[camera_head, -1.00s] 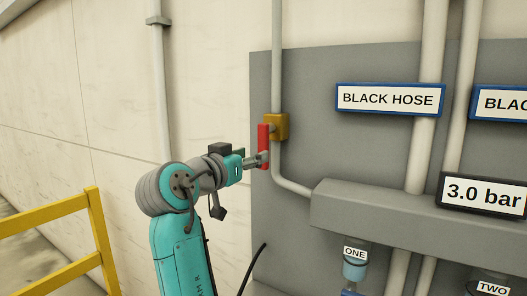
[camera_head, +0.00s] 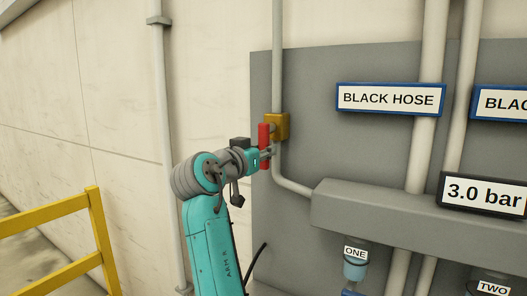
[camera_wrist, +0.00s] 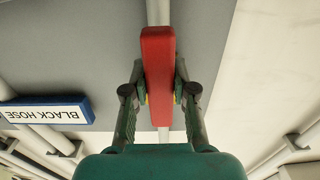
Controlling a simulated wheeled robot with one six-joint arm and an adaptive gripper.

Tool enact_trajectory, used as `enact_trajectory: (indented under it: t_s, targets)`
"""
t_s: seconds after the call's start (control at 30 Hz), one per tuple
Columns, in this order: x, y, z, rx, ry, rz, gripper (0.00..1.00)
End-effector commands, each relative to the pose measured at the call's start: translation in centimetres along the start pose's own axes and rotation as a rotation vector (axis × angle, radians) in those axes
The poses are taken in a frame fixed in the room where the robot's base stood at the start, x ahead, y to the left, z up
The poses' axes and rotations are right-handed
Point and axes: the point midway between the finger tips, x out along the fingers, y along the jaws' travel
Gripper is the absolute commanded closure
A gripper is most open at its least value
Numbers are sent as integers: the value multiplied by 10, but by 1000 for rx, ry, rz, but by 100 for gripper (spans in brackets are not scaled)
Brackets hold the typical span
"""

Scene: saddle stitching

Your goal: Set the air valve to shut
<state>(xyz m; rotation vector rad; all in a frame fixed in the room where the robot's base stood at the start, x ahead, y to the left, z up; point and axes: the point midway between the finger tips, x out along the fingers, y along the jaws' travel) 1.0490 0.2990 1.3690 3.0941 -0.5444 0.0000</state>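The air valve is a yellow body (camera_head: 279,124) on a vertical pipe, with a long red handle (camera_head: 264,146). In the head view the handle stands upright, in line with the pipe. My gripper (camera_head: 267,152) is at the lower part of the handle. In the wrist view the red handle (camera_wrist: 158,75) fills the middle, between the two dark fingers of my gripper (camera_wrist: 160,78). The fingertips lie close along both sides of it. Whether they press on it cannot be told. The valve body is mostly hidden behind the handle there.
A grey panel (camera_head: 330,146) carries the pipes and a grey manifold box (camera_head: 380,214). A BLACK HOSE sign (camera_head: 390,99) and a 3.0 bar display (camera_head: 484,194) are at the right. A yellow railing (camera_head: 55,208) stands at lower left.

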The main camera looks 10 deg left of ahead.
Motion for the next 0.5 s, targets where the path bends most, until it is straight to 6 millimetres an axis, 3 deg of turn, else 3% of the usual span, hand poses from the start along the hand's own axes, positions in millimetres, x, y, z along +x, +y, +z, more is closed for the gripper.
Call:
enact_trajectory:
  t_s: [0.5]
  targets:
    - [0,3,0,-58,0,0,100]
